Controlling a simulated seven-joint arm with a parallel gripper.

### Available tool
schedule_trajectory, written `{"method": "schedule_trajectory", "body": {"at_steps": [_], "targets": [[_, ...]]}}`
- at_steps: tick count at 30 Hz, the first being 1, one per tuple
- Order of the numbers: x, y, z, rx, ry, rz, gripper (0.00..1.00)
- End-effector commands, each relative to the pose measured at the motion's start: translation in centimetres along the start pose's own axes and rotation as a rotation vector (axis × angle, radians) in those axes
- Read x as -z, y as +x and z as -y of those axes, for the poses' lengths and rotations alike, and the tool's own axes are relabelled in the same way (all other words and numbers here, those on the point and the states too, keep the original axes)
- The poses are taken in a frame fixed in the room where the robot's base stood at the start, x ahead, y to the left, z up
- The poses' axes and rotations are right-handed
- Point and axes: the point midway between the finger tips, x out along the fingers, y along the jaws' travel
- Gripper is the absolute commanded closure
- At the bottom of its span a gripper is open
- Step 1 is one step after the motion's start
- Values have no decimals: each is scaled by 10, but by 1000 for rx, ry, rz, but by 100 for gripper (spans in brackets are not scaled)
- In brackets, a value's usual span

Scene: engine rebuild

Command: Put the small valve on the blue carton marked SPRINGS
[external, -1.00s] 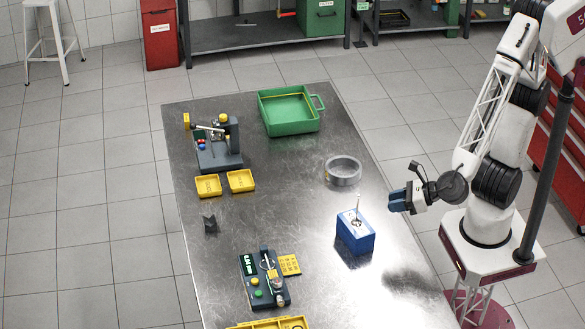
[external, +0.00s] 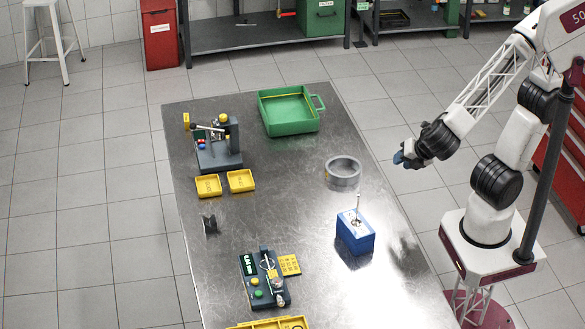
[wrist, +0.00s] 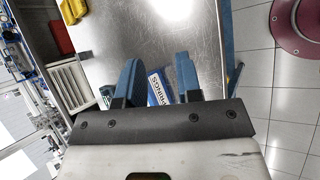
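The blue carton (external: 355,240) stands on the metal table near its right edge. In the wrist view its SPRINGS label (wrist: 155,90) shows beyond and between my fingers. A small valve (external: 357,207) stands on top of the carton, head down with its thin stem pointing up; I cannot make it out in the wrist view. My gripper (external: 403,160) is beyond the table's right edge, apart from the carton and higher in the picture. Its two blue fingers (wrist: 157,82) are spread, with nothing held between them.
A grey ring (external: 343,180) lies behind the carton. A green tray (external: 292,127) is at the back. Two small yellow trays (external: 209,186) sit before a grey fixture (external: 220,157) on the left. A gauge device (external: 262,282) is at the front. The table right of the carton is clear.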

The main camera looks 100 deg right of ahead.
Motion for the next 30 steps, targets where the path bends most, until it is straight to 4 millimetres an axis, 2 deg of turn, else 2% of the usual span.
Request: {"method": "schedule_trajectory", "body": {"at_steps": [3,9,18,24,30], "targets": [[-22,-4,13,106,240,-31,67],[-45,-17,35,286,645,-84,67],[-61,-45,54,527,1179,-159,67],[-63,-56,58,612,1350,-187,67],[-63,-58,58,628,1380,-192,67]]}}
